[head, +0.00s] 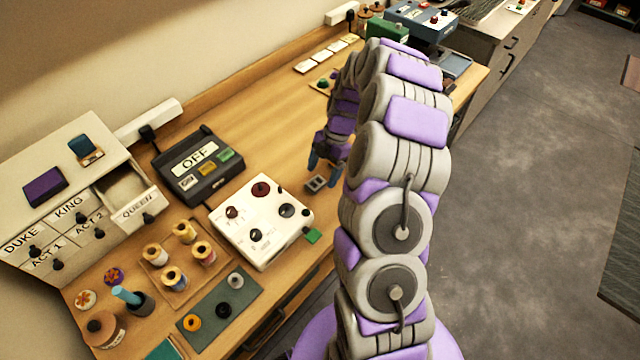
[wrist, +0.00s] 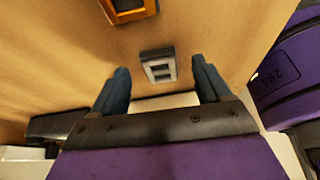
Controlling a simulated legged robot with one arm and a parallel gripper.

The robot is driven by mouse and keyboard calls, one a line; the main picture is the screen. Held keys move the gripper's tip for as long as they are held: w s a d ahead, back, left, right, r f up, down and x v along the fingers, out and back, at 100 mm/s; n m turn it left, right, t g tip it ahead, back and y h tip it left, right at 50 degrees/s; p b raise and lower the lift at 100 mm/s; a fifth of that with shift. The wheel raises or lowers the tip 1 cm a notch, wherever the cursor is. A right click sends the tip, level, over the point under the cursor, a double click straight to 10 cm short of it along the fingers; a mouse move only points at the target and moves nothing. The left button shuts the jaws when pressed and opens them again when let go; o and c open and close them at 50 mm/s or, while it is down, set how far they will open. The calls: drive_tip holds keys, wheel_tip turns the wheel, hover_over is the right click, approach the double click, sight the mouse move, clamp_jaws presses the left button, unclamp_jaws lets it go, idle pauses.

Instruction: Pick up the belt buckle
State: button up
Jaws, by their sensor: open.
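The belt buckle (head: 316,183) is a small grey metal piece with a slotted frame. It lies on the wooden table (head: 262,112) just right of the white panel with knobs. In the wrist view the buckle (wrist: 158,66) lies ahead of and between the two blue fingers. My gripper (wrist: 160,82) is open and empty, with a finger on either side of the buckle's line. In the head view my gripper (head: 325,172) is low over the table beside the buckle, partly hidden by my arm. I cannot tell its exact height above the table.
The white knob panel (head: 260,218) stands close left of the buckle. An orange-framed item (wrist: 128,10) lies beyond the buckle in the wrist view. A dark box marked OFF (head: 197,165) and a drawer unit (head: 75,205) stand further left. The table behind the buckle is mostly clear.

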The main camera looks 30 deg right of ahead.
sight(314, 183)
drive_tip(key=shift+s+a+f, duration=0.1)
drive_tip(key=shift+a+f, duration=0.3)
drive_tip(key=shift+a, duration=0.25)
drive_tip(key=shift+s+a+f, duration=0.1)
drive_tip(key=shift+a+f, duration=0.3)
drive_tip(key=shift+a, duration=0.35)
drive_tip(key=shift+d, duration=0.7)
drive_tip(key=shift+c, duration=1.4)
drive_tip(key=shift+d, duration=0.3)
drive_tip(key=shift+c, duration=1.4)
drive_tip(key=shift+a, duration=0.6)
drive_tip(key=c, duration=0.6)
drive_tip(key=shift+d, duration=0.1)
